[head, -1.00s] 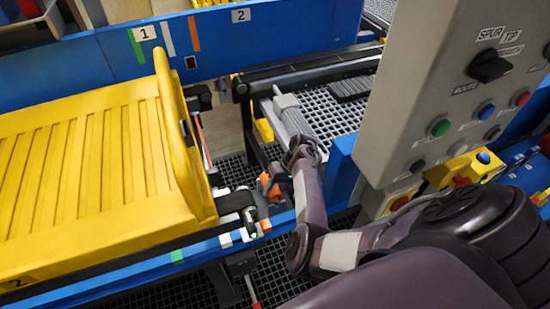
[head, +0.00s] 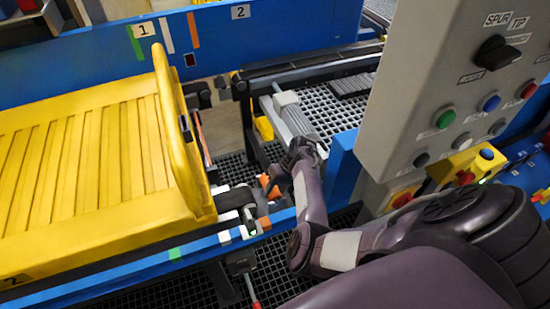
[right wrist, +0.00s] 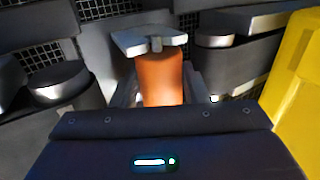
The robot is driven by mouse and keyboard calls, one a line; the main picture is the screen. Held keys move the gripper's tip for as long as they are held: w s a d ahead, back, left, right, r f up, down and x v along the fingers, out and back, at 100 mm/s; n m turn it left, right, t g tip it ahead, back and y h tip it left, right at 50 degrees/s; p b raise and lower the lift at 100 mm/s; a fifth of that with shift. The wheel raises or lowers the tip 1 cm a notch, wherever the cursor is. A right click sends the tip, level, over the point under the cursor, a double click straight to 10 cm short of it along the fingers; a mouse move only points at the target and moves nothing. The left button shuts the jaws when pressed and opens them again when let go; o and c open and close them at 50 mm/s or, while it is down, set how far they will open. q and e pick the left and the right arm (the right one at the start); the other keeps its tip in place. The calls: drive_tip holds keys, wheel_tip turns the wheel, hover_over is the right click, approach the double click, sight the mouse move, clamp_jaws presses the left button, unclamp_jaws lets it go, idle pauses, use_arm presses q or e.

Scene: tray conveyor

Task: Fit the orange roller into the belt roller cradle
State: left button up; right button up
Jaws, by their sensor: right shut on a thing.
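My right gripper (head: 278,181) is at the gap between the yellow tray's conveyor and the grey grid section, and its fingers are small and partly hidden in the head view. It is shut on the orange roller (head: 268,187), which shows as a small orange patch. In the right wrist view the orange roller (right wrist: 161,78) stands out ahead of the gripper body, with a pale grey piece across its far end. I cannot tell whether that piece belongs to the cradle or to a finger. The cradle is not clearly made out. My left gripper is out of view.
A yellow slatted tray (head: 90,160) stands on the left conveyor, its raised end beside the gap. A grey control box (head: 440,80) with a knob and buttons stands at the right, close to my right arm. Dark rounded conveyor ends (right wrist: 62,85) flank the roller.

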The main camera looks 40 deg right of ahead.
drive_tip(key=shift+f+b, duration=0.45)
drive_tip(key=shift+f, duration=0.2)
drive_tip(key=o, duration=1.4)
drive_tip(key=shift+r, duration=0.1)
wheel_tip(320, 180, up, 16)
drive_tip(key=p, duration=1.6)
wheel_tip(320, 180, up, 4)
drive_tip(key=p, duration=0.2)
hover_over(275, 189)
